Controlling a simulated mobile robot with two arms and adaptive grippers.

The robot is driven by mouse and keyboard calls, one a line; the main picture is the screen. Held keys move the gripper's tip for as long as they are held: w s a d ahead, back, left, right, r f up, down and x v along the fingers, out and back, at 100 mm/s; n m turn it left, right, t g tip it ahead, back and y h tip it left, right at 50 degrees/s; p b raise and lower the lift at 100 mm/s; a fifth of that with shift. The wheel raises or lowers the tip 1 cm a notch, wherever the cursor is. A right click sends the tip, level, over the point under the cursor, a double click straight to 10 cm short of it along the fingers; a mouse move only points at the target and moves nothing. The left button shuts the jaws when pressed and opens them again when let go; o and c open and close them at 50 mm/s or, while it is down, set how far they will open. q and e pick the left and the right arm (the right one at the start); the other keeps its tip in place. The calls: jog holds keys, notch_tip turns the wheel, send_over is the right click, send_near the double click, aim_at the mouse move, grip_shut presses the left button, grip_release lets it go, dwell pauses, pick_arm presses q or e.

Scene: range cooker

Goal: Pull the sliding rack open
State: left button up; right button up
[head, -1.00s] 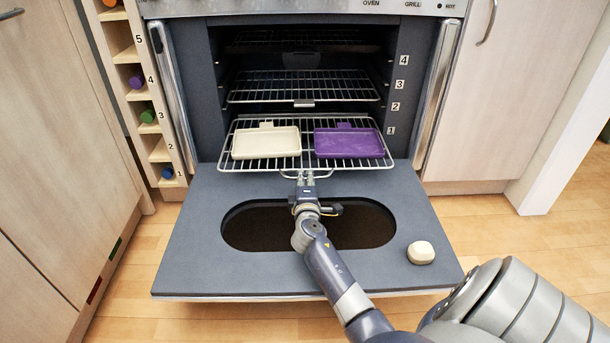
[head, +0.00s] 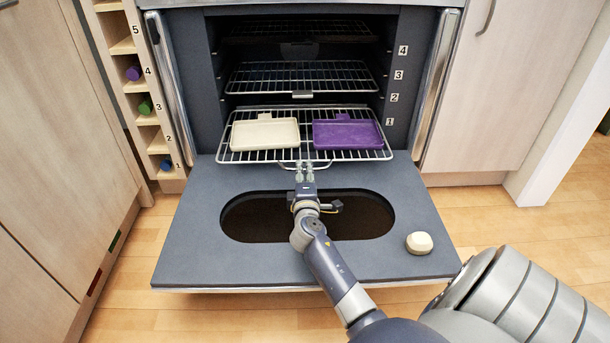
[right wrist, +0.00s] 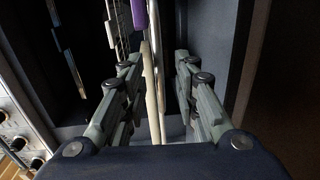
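The lowest sliding rack (head: 305,155), a wire grid at the level marked 1, juts out over the lowered oven door. It has a small wire handle (head: 290,165) at its front middle. A cream tray (head: 264,133) and a purple tray (head: 346,133) lie side by side on it. My right gripper (head: 305,168) is at this handle, pointing into the oven. In the right wrist view its two fingers (right wrist: 160,92) stand apart, with pale rack wires (right wrist: 152,85) between them and gaps at the sides. My left gripper is not in view.
The open door (head: 200,235) has an oval opening (head: 370,218), with a cream rounded block (head: 419,243) to its right. A second rack (head: 345,80) sits higher inside. A numbered bottle shelf (head: 150,115) and cabinets flank the oven. The floor in front is clear.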

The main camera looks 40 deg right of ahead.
jog(key=v, duration=1)
